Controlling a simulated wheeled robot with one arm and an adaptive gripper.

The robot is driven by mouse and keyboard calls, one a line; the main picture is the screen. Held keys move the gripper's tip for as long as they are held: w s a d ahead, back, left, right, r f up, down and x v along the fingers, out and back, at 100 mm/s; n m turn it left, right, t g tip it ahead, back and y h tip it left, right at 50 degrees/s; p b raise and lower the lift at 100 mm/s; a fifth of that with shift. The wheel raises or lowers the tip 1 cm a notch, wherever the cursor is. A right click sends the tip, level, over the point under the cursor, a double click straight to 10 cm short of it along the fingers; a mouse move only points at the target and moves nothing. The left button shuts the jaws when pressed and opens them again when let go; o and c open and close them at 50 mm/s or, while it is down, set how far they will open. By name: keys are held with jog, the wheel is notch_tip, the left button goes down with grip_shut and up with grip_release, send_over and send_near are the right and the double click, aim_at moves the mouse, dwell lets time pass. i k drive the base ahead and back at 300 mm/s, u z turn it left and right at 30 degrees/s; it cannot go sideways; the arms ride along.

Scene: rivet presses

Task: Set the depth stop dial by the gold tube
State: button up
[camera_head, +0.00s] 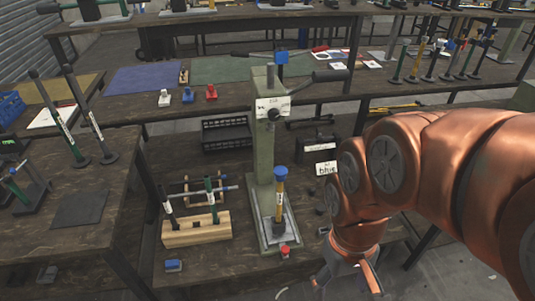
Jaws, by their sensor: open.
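A gold tube (279,202) with a blue cap (280,172) stands upright on the base of a pale green rivet press (261,160). The press head carries a white marked plate (272,107) with a small dark round part; its marks are too small to read, and I cannot tell for sure whether this is the depth stop dial. My gripper (352,280) is at the bottom edge, right of the press base, open and pointing down. It is apart from the press and the tube. Its fingertips are partly cut off by the frame edge.
A wooden block (197,230) with dark and green tubes stands left of the press. A red knob (285,251) sits at its base front. A card reading "blue" (326,169) lies to the right. Press levers (331,76) stick out above. Several tubes stand on the back table.

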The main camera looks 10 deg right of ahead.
aim_at(273, 115)
jog(key=z, duration=1.4)
jog(key=k, duration=1.1)
jog(key=u, duration=2)
jog(key=i, duration=0.5)
jog(key=u, duration=0.05)
